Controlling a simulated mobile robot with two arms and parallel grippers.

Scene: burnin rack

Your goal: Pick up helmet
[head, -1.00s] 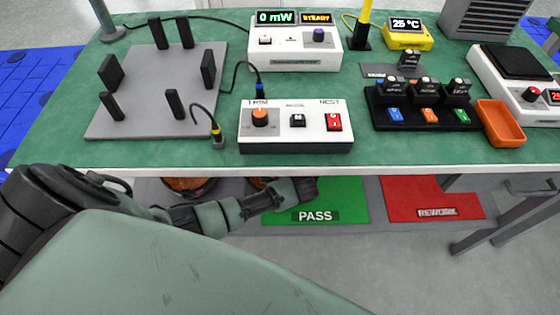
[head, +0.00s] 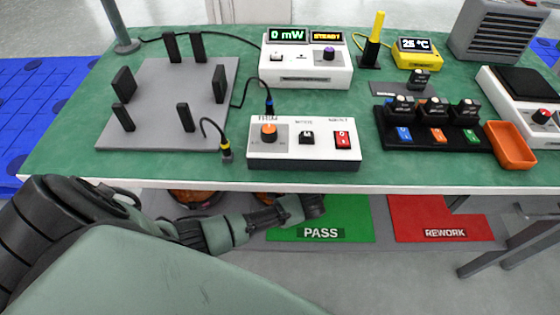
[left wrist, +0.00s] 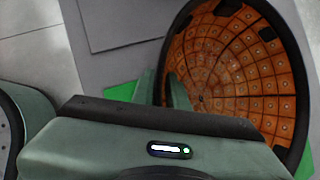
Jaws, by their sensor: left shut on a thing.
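The helmet (left wrist: 235,70) fills the right of the left wrist view, its orange, grid-lined inside facing the camera and its dark rim around it. My left gripper (left wrist: 164,88) is shut on the helmet's near left rim, with one finger inside and one outside. In the head view, my left arm reaches below the table's front edge; its jaws are not clear there. Orange rounded shapes (head: 193,196) show under the table edge, partly hidden by the arm; I cannot tell whether they are this helmet. My right gripper is not in view.
The green table (head: 300,178) holds a grey plate with dark posts (head: 150,85), a white control box (head: 300,145), cables and an orange tray (head: 512,150). Below lie a green PASS mat (head: 345,215) and a red REWORK mat (head: 435,210). A metal frame (head: 510,245) stands at right.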

